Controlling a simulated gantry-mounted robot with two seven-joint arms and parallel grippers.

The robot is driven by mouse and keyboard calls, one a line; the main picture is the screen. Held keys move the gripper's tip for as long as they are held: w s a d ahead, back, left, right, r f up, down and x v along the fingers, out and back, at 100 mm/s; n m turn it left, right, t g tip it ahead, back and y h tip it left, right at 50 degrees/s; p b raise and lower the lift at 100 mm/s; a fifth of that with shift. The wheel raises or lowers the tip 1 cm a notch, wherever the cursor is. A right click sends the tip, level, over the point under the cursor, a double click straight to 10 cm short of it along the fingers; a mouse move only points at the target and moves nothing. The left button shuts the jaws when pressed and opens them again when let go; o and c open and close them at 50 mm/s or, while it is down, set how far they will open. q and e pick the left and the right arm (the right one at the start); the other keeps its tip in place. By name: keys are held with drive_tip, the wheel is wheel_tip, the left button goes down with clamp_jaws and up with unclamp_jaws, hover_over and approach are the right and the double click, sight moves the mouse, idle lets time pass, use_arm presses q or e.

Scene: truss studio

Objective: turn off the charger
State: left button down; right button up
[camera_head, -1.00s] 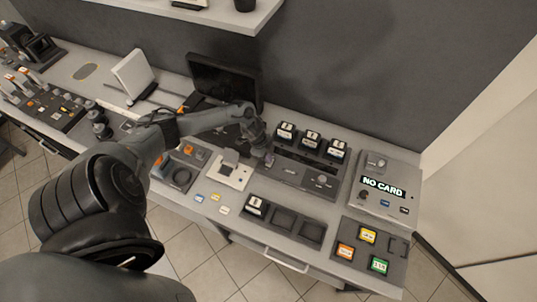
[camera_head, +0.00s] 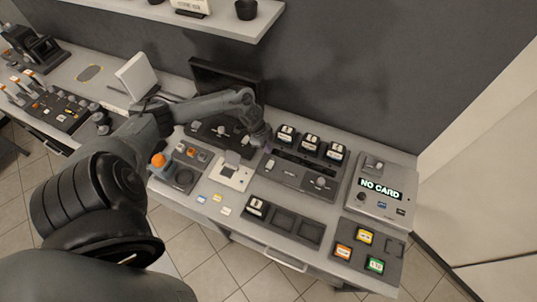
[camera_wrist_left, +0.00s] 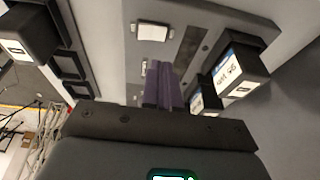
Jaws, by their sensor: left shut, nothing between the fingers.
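The charger (camera_head: 292,176) is a grey unit on the desk. Several dark battery packs with white labels (camera_head: 311,142) stand along its back, and small pale controls sit on its front face. My left gripper (camera_head: 266,144) is at the charger's back left corner, beside the leftmost pack. In the left wrist view, its purple fingers (camera_wrist_left: 163,85) are together and empty over the grey face. A white switch (camera_wrist_left: 153,32) lies beyond the fingertips, apart from them in the picture. The packs (camera_wrist_left: 238,72) are to the right. Contact with the charger cannot be told. My right gripper is not seen.
A box reading NO CARD (camera_head: 381,189) stands to the right. A three-slot tray (camera_head: 283,220) with one pack lies in front. A white device (camera_head: 232,173) and an orange-topped control (camera_head: 158,160) are to the left. A monitor (camera_head: 215,80) stands behind my arm.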

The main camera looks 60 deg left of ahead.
use_arm(q)
wheel_tip(320, 180, up, 6)
drive_tip(key=a, duration=0.2)
drive_tip(key=shift+b, duration=0.35)
drive_tip(key=shift+s+f, duration=0.1)
drive_tip(key=shift+f, duration=0.05)
